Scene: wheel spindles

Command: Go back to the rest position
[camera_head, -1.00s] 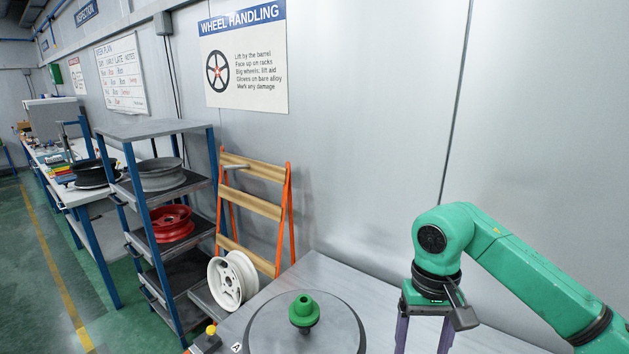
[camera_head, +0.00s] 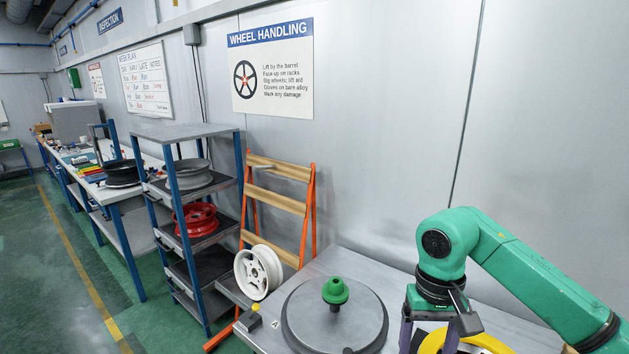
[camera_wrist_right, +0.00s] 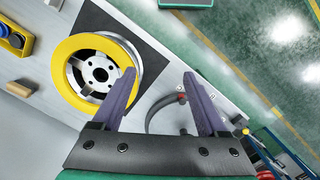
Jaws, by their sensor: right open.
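My right gripper (camera_wrist_right: 157,75) is open and empty in the right wrist view, with its two purple fingers apart. A wheel with a yellow rim (camera_wrist_right: 62,72) lies on a dark mat (camera_wrist_right: 110,30) beside the left finger, and nothing shows clamped between the fingers. In the head view, my right arm comes in from the right with its purple fingers pointing down past the bottom edge; the yellow rim (camera_head: 486,341) shows partly beside them. A green-capped spindle (camera_head: 335,291) stands on a round grey plate (camera_head: 300,320) to the left. My left gripper is not in view.
A grey bench (camera_head: 385,285) carries the plate. Left of it are a white wheel (camera_head: 258,272), an orange-framed rack (camera_head: 309,210) and a blue shelf unit (camera_head: 170,195) with a red wheel (camera_head: 197,217). The wall (camera_head: 400,110) stands behind. Green floor (camera_head: 60,310) is open at left.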

